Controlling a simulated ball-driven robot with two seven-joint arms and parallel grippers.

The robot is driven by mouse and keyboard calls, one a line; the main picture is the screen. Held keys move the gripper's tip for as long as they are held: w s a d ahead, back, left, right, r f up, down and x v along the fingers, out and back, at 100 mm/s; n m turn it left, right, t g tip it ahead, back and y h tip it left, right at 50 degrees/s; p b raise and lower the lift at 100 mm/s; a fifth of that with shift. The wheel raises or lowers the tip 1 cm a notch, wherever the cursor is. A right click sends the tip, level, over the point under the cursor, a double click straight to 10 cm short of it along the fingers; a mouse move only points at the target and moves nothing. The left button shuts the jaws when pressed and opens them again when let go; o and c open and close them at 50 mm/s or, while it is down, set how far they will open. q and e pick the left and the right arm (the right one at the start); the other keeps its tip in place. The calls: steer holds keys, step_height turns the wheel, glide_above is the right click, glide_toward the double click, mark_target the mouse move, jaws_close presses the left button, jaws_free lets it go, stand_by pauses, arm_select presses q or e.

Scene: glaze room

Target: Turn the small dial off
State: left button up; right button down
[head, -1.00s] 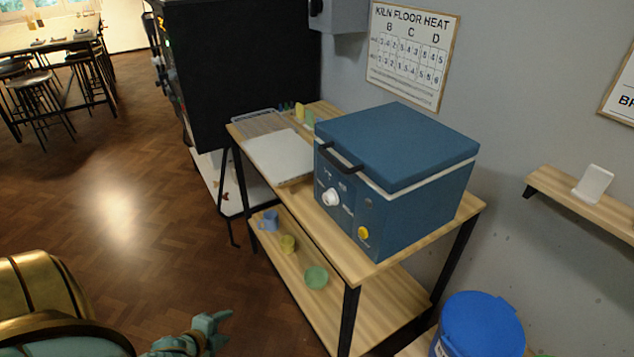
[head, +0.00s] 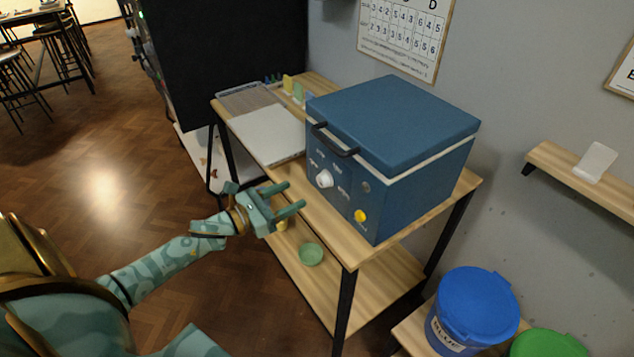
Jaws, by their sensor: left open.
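The blue kiln box (head: 390,150) stands on a wooden table, its lid shut. Its front panel carries a white dial (head: 324,179) with small labels around it, too small to read, and a yellow knob (head: 360,216) lower right. The white dial looks larger than the yellow knob. My left gripper (head: 296,197) is open and empty, in front of the panel. In the picture it is just left of and below the white dial, apart from it. My right gripper is not in view.
A black handle (head: 334,142) juts from the kiln front above the dial. A pale slab (head: 270,135) lies on the wooden table (head: 400,225) left of the kiln. A green bowl (head: 311,254) sits on the lower shelf. A blue bucket (head: 473,308) stands at right.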

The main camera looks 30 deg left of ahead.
mark_target(319, 182)
arm_select(q)
steer(key=x, duration=0.8)
steer(key=shift+w+d, duration=0.15)
steer(key=shift+w, duration=0.15)
steer(key=c, duration=0.8)
